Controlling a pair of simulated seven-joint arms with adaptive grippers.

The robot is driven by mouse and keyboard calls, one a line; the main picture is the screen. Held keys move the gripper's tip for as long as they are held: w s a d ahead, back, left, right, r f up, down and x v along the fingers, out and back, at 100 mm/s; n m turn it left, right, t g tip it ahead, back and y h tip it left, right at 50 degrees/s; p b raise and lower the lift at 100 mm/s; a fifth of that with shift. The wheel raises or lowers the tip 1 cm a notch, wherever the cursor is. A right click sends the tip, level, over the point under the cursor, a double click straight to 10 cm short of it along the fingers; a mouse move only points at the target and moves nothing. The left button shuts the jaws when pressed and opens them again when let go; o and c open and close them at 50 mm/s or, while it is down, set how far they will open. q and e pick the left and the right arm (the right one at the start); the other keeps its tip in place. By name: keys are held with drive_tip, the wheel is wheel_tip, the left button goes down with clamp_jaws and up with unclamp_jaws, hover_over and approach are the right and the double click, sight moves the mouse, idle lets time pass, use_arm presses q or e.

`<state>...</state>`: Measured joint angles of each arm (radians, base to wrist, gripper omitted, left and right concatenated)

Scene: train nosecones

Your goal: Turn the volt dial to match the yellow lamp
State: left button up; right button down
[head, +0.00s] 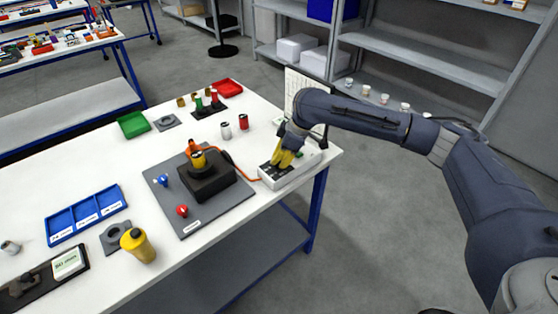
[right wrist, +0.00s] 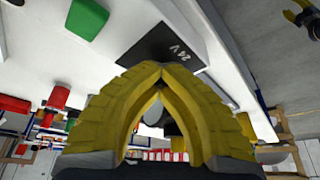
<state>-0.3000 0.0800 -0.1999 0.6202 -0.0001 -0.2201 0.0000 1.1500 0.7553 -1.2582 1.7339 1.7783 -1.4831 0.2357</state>
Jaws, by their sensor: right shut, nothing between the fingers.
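My right gripper (head: 281,165) has yellow fingers with their tips together and points down over a white box (head: 307,161) at the right edge of the table. In the right wrist view, the shut fingertips (right wrist: 160,66) lie just at the edge of a black display (right wrist: 162,48) that reads "24 V". A green block-like part (right wrist: 87,18) is on the white surface near it. I cannot make out the volt dial; the fingers may cover it. No lit yellow lamp can be told apart. My left gripper is not in view.
An orange cable (head: 240,172) runs from the box to a black fixture (head: 208,181) on a grey board. A silver cylinder (head: 226,131) and a red one (head: 243,122) stand behind. A white sheet (head: 302,82) stands upright behind the box.

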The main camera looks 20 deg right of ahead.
drive_tip(key=shift+a+r+m, duration=0.15)
drive_tip(key=shift+a+m, duration=0.15)
drive_tip(key=shift+a, duration=0.1)
drive_tip(key=c, duration=2.1)
unclamp_jaws()
drive_tip(key=o, duration=0.9)
drive_tip(key=shift+d, duration=0.15)
drive_tip(key=shift+o, duration=0.2)
drive_tip(key=shift+d, duration=0.1)
drive_tip(key=v, duration=1.1)
drive_tip(key=shift+s+r, duration=0.15)
drive_tip(key=shift+r, duration=0.2)
